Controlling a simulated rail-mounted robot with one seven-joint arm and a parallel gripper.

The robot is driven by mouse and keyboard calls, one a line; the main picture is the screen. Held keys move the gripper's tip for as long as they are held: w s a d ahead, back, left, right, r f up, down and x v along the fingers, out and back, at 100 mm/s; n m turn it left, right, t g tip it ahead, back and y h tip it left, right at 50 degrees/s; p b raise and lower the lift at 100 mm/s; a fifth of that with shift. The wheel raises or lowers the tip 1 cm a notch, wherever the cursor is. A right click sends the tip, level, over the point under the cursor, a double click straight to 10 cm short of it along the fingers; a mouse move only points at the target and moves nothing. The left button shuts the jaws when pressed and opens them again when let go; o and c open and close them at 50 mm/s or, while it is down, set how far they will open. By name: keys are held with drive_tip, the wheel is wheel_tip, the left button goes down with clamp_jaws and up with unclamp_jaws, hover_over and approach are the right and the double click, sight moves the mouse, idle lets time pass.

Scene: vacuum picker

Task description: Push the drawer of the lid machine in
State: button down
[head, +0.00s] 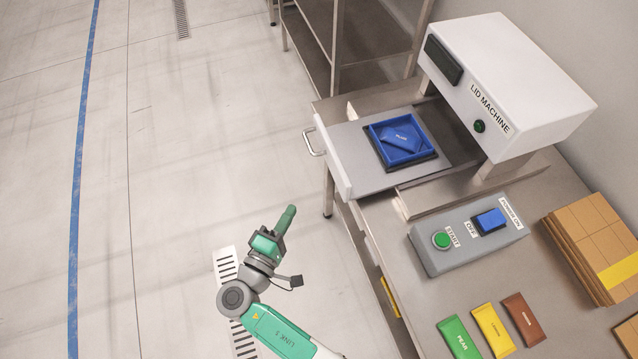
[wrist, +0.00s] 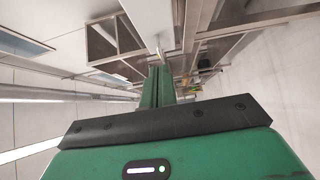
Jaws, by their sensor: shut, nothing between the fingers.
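The lid machine (head: 510,85) is a white box with a dark window and a green light, at the upper right of the head view. Its drawer (head: 350,165) is pulled out to the left, with a white front and a metal handle (head: 313,141) on that front. A blue tray (head: 378,142) with a blue packet (head: 402,138) in it sits on the drawer. My gripper (head: 287,217) is shut and empty, over the floor in front of the table, below and left of the drawer front and apart from it. In the wrist view, the green fingers (wrist: 157,85) are together.
A grey control box (head: 465,245) with a green start button and a blue switch stands on the table. Green, yellow and brown packets (head: 491,330) lie near the front. Stacked cardboard (head: 590,240) is at the right. Metal shelving (head: 350,45) stands behind. The floor at left is clear.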

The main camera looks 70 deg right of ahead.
drive_tip(key=b, duration=0.1)
approach(331, 164)
drive_tip(key=w+d, duration=0.3)
drive_tip(key=shift+s+d+f, duration=0.15)
drive_tip(key=shift+s+d, duration=1.3)
drive_tip(key=shift+d, duration=0.1)
